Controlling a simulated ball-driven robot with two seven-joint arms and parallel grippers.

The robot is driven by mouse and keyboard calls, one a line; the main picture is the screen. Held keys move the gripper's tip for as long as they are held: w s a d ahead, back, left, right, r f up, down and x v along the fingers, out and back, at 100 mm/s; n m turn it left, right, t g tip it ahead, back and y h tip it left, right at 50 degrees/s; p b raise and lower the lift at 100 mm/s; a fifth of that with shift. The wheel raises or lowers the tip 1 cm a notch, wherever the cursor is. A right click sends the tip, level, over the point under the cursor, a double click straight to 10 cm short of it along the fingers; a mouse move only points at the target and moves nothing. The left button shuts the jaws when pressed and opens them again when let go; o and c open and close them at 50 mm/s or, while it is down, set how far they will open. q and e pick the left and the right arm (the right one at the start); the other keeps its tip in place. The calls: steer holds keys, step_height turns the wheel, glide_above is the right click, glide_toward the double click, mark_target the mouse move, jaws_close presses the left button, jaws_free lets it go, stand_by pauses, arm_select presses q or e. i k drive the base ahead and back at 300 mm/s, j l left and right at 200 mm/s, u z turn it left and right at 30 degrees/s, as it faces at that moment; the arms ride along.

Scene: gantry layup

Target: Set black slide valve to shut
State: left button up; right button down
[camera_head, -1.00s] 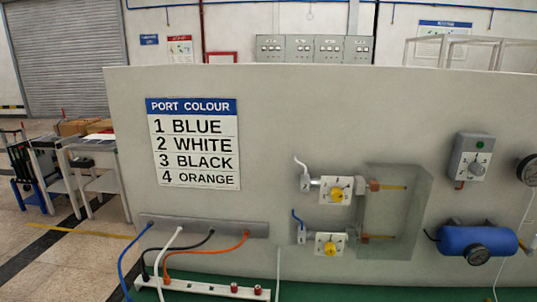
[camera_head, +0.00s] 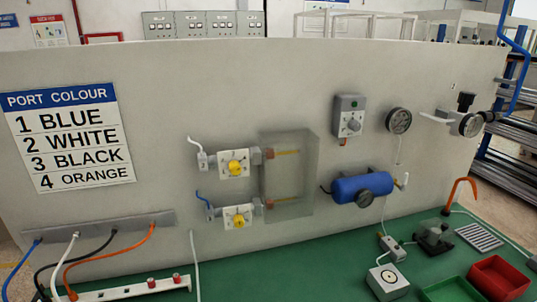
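I cannot tell for certain which part is the black slide valve. A fitting with a black upright knob (camera_head: 466,101) sits beside a round gauge (camera_head: 471,125) at the panel's upper right, with a white pipe on its left and a blue hose on its right. A small pale inline block (camera_head: 390,243) lies on the green bench by the white line below the blue tank (camera_head: 362,188). A black device (camera_head: 434,238) stands on the bench to its right. The slide's position is too small to read. Neither of my grippers is in view.
The grey panel (camera_head: 230,80) carries two yellow-knobbed valves (camera_head: 235,168), a clear cover (camera_head: 290,175), a switch box (camera_head: 349,117) and a gauge (camera_head: 398,120). Red (camera_head: 499,276) and green (camera_head: 452,290) trays and a dial box (camera_head: 388,281) occupy the bench's right front.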

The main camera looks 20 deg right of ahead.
mark_target(488, 116)
steer(key=z, duration=2)
